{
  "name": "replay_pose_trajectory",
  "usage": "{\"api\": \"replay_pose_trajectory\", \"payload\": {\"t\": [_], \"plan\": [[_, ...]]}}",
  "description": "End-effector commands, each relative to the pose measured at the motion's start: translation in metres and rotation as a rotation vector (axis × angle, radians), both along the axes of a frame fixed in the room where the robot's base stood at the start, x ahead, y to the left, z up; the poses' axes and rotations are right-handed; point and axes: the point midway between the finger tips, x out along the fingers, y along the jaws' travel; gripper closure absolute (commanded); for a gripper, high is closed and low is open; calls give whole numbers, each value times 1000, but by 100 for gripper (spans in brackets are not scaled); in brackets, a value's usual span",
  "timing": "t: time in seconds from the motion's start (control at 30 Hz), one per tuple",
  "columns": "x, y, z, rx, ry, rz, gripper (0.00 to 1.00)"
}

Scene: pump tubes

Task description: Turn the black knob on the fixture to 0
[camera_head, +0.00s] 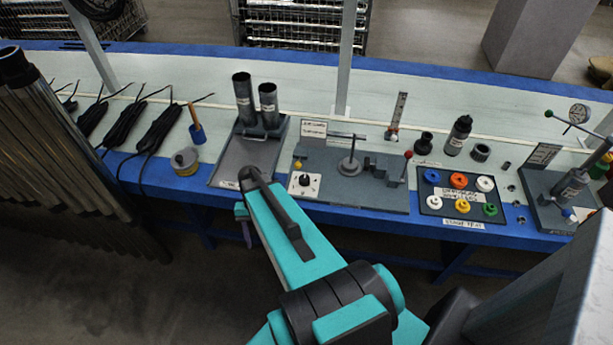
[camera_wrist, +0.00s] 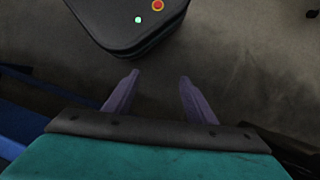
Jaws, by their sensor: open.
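The black knob (camera_head: 304,180) sits on a white dial plate (camera_head: 298,189) at the front left of the grey fixture (camera_head: 372,195) on the bench. The dial marks are too small to read, so I cannot tell the knob's setting. My gripper (camera_wrist: 159,76) is open and empty in the wrist view, above the dark floor. In the head view a purple finger (camera_head: 247,233) shows below the bench's front edge, left of and below the knob. The rest of the gripper is hidden behind my arm there.
Left of the fixture stands a grey tray (camera_head: 243,160) with two dark cylinders. A board with several coloured caps (camera_head: 462,205) lies to the right. The fixture carries an upright rod with a disc (camera_head: 350,165) and a red-tipped lever (camera_head: 406,160). Floor space lies before the bench.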

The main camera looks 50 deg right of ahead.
Motion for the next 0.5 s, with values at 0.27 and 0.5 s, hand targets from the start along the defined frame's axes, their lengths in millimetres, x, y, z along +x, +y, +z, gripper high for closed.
{"api": "replay_pose_trajectory", "payload": {"t": [0.27, 0.5], "plan": [[33, -85, 52, -13, -20, -291, 49], [42, -158, 99, -17, -30, -518, 49]]}}
